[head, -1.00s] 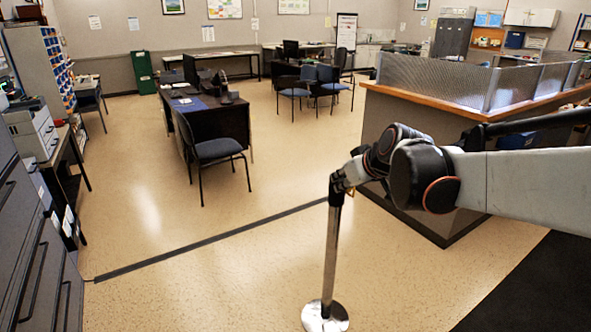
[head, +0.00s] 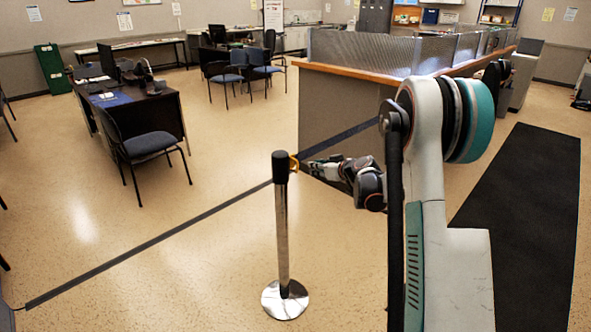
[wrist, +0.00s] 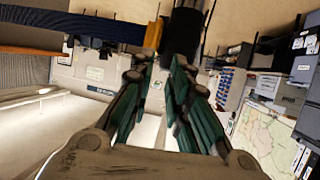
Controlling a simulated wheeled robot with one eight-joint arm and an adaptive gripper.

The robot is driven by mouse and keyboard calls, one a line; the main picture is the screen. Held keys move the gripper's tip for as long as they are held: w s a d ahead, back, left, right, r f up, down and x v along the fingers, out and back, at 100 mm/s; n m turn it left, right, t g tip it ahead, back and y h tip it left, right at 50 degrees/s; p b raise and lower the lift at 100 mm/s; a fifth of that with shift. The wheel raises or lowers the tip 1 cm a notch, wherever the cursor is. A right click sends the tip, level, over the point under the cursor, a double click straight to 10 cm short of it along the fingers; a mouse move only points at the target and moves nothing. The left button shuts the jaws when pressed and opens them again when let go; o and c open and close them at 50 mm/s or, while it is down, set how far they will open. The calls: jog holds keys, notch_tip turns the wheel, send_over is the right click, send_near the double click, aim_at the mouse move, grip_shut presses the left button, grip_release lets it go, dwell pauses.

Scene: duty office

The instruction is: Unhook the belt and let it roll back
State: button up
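The belt post (head: 282,235) stands upright on a round silver base in the head view, with a black top. A dark belt (head: 150,243) runs from the lower left to the post top. A dark band continues beyond the post to the counter. A yellow clip (head: 293,163) sits at the right side of the post top. In the wrist view the belt (wrist: 70,27) meets the yellow clip (wrist: 153,36) beside the black post top (wrist: 185,30). My gripper (head: 309,170) is close to the clip, right of the post. Its fingers (wrist: 161,66) are apart, with a gap between them; contact cannot be told.
A counter (head: 340,105) with a wooden top and metal screens stands behind my arm. A desk (head: 155,108) and a blue chair (head: 148,145) stand at left. A black mat (head: 530,200) lies at right. The floor left of the post is open.

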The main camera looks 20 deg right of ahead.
jog(key=d+b+x, duration=0.1)
jog(key=b+x, duration=0.3)
jog(key=x, duration=1)
jog(key=shift+f+b, duration=0.3)
jog(key=shift+f, duration=0.05)
jog(key=shift+a, duration=0.1)
jog(key=shift+c, duration=0.5)
grip_shut()
